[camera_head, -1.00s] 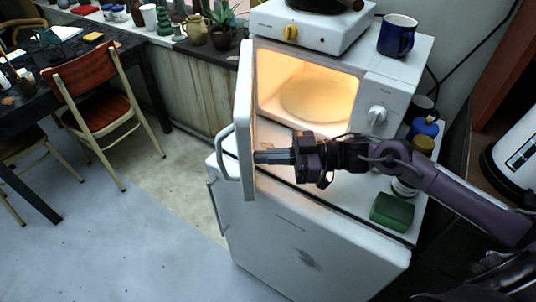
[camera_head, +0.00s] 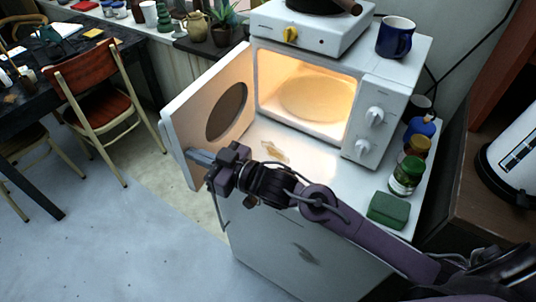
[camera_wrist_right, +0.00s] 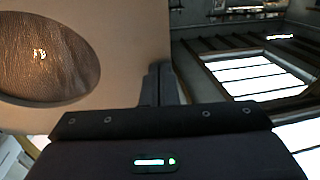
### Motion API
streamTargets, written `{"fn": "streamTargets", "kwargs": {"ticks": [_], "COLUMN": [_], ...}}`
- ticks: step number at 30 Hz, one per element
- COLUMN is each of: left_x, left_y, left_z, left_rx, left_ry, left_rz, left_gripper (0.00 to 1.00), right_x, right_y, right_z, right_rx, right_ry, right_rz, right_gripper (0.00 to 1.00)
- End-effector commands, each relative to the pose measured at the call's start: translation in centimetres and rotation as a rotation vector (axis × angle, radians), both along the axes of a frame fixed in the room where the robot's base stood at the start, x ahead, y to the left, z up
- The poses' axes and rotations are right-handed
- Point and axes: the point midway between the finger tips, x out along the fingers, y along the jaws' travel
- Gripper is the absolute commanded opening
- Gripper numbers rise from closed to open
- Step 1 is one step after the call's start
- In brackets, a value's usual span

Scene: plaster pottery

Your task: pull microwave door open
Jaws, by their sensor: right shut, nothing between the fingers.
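The white microwave (camera_head: 378,88) stands on a small white fridge, with its lit cavity (camera_head: 312,98) open to view. Its door (camera_head: 180,110) is swung wide out to the left, with the inner face and dark oval window (camera_head: 227,112) showing. My right gripper (camera_head: 192,156) is shut and empty, its fingertips at the inner face near the door's free edge. In the right wrist view the shut fingers (camera_wrist_right: 160,85) overlap the door's edge (camera_wrist_right: 120,40); I cannot tell if they touch. The door's outer handle is hidden. My left gripper is out of view.
A hotplate (camera_head: 310,25) and a blue mug (camera_head: 396,36) sit on the microwave. A green sponge (camera_head: 388,210) and jars (camera_head: 406,178) stand on the fridge top at the right. A chair (camera_head: 100,80) stands left; the floor before it is clear.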

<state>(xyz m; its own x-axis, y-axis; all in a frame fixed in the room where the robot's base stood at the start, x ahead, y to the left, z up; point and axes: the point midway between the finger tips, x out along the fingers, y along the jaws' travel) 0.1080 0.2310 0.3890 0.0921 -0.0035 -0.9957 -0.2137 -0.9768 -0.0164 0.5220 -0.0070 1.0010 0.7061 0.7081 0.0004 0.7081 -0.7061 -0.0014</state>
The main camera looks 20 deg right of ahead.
Motion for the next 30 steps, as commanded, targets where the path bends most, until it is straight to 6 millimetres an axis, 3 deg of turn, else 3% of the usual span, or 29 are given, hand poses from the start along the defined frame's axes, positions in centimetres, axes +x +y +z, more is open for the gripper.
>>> {"fn": "streamTargets", "kwargs": {"ticks": [3, 12, 30], "left_x": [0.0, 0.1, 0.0], "left_y": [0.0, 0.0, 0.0], "left_z": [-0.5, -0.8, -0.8], "left_rx": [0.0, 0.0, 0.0], "left_ry": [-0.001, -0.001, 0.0], "left_rz": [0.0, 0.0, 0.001], "left_gripper": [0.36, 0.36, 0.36], "right_x": [1.4, 3.9, 4.4], "right_y": [2.1, 4.6, 5.1], "right_z": [0.0, -0.1, -0.1], "right_rx": [0.008, -0.001, -0.002], "right_ry": [0.001, -0.001, -0.001], "right_rz": [-0.074, -0.078, -0.077], "right_gripper": [0.0, 0.0, 0.0]}}
